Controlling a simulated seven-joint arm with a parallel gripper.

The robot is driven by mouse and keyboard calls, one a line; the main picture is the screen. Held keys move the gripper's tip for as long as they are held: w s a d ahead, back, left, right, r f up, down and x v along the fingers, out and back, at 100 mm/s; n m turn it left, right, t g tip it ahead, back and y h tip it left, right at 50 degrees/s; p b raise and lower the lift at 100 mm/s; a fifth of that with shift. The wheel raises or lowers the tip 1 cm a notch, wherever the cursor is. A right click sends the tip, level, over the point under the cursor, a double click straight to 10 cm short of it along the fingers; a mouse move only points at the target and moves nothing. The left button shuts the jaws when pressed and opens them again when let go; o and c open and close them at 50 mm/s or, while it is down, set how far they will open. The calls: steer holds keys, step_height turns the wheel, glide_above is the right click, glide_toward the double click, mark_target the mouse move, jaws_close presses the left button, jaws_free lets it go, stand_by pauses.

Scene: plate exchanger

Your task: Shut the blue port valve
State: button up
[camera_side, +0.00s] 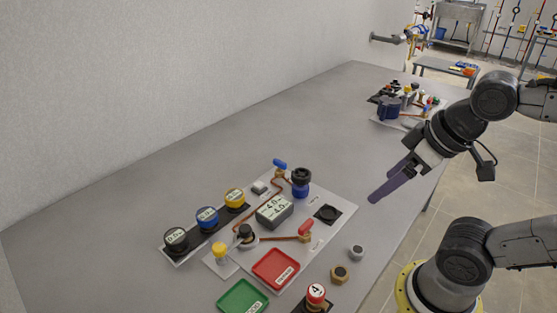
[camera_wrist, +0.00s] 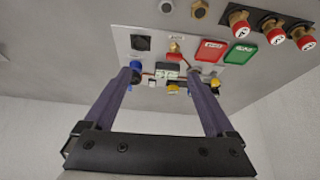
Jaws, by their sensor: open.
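The blue port valve shows in the side view as a blue lever (camera_side: 280,164) on a brass body, at the far edge of the light panel (camera_side: 343,203). A copper pipe runs from it. In the wrist view I cannot pick out this lever clearly; my fingers hide part of the panel there. My gripper (camera_side: 385,185) is open and empty, in the air to the right of the panel and apart from the valve. In the wrist view its two purple fingers (camera_wrist: 161,72) stand wide apart, with nothing held between them.
A dark blue-collared knob (camera_side: 301,182) stands close right of the blue lever. A red-handled valve (camera_side: 306,227), a display box (camera_side: 274,210), several gauges (camera_side: 207,218), and red (camera_side: 276,268) and green (camera_side: 242,297) trays are nearby. The left table area is clear.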

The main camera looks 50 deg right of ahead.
steer(key=w+d+r+n+g+h, duration=0.1)
steer(key=w+d+r+n, duration=0.1)
steer(key=w+r+n, duration=0.45)
steer(key=w+d+r+n+g+h, duration=0.1)
steer(key=w+d+r+n+h, duration=0.2)
steer(key=w+n, duration=0.55)
steer(key=n+g, duration=0.2)
glide_above(280, 161)
steer(key=s+a, duration=0.5)
step_height(280, 161, down, 4)
steer(key=r, duration=0.1)
steer(key=w+f+g, duration=0.2)
steer(key=w+f, duration=0.3)
steer(key=f, duration=0.5)
steer(key=shift+n, duration=0.3)
steer(key=x, duration=1.3)
steer(key=shift+w+f, duration=0.2)
steer(key=c, duration=1.4)
